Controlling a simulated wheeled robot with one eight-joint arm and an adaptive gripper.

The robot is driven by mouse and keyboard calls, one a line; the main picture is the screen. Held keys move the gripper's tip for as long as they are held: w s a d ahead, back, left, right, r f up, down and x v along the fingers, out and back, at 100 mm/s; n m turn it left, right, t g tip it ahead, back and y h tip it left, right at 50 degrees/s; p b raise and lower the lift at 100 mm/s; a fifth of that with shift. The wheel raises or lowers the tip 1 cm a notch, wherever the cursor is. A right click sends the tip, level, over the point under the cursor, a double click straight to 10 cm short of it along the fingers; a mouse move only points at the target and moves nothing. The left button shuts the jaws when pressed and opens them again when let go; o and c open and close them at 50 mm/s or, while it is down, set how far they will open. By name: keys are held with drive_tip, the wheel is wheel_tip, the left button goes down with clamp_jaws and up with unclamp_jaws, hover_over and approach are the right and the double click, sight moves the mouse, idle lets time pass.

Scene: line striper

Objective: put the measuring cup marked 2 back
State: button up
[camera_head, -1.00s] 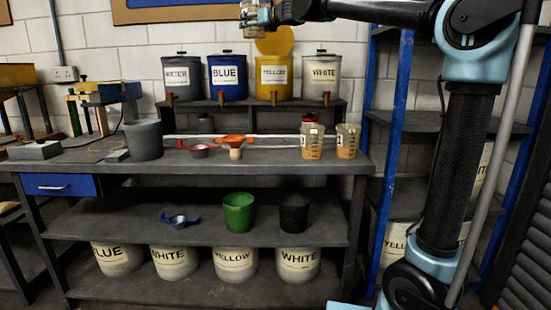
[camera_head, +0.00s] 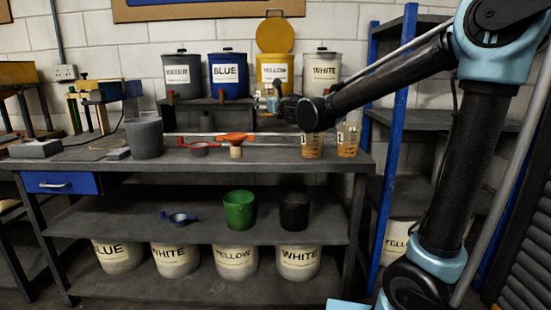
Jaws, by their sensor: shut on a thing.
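My gripper (camera_head: 271,102) is in front of the lower part of the yellow dispenser, above the back of the bench. It is shut on a clear measuring cup, which is mostly hidden now; its mark cannot be read.
The yellow dispenser (camera_head: 276,68) has its lid raised. A blue dispenser (camera_head: 228,75) and a white one (camera_head: 322,72) flank it. Bare benchtop lies in front.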

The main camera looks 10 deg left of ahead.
drive_tip(key=shift+t+h, duration=0.3)
drive_tip(key=shift+h, duration=0.1)
drive_tip(key=shift+s+d+f, duration=0.4)
drive_tip(key=shift+d+f, duration=0.15)
drive_tip(key=shift+f, duration=2.05)
drive_tip(key=shift+s+d+f, duration=0.4)
drive_tip(key=shift+d+f, duration=0.15)
drive_tip(key=shift+f, duration=2)
drive_tip(key=shift+s+d+f, duration=0.4)
drive_tip(key=shift+d+f, duration=0.15)
drive_tip(key=shift+f, duration=2.05)
drive_tip(key=o, duration=1.4)
drive_tip(key=shift+f, duration=0.1)
drive_tip(key=v, duration=1.2)
